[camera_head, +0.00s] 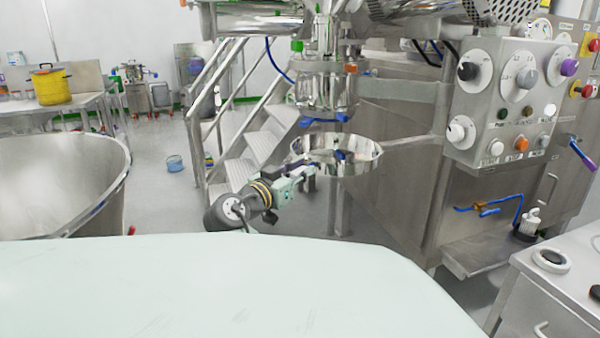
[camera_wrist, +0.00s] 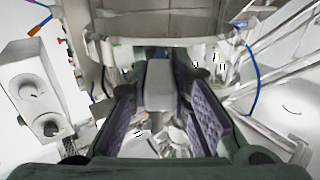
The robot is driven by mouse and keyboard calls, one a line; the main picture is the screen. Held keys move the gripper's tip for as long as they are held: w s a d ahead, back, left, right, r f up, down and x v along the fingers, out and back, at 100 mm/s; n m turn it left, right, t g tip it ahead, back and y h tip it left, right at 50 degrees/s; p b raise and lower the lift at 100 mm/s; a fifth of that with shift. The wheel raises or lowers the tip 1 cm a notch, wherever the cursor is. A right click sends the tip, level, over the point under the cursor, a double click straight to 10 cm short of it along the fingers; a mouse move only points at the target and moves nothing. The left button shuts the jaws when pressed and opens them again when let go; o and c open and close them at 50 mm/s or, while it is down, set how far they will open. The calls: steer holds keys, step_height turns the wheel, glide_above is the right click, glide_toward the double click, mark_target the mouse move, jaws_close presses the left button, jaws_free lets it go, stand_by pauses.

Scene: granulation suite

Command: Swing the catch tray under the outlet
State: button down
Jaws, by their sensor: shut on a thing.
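The catch tray (camera_head: 364,161) is a round, shiny metal bowl at the centre of the head view. The outlet (camera_head: 326,90) is a metal cylinder above it with a blue lever below. In the picture the tray appears below the outlet and slightly right; exact alignment in depth is unclear. My gripper (camera_head: 306,175) is at the tray's near left side. In the wrist view my gripper (camera_wrist: 160,98) has its purple-padded fingers on either side of a grey bar-like handle (camera_wrist: 160,80), shut on it. The tray's curved wall (camera_wrist: 165,24) spans the top of that view.
A control panel (camera_head: 506,95) stands to the right of the tray. Metal steps (camera_head: 262,147) rise behind and left. A large steel vessel (camera_head: 60,180) is at far left. A small blue bucket (camera_head: 175,163) sits on open floor. A pale surface (camera_head: 230,290) fills the foreground.

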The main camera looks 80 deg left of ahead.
steer(key=shift+w, duration=0.15)
steer(key=c, duration=1.5)
jaws_free()
steer(key=v, duration=1.2)
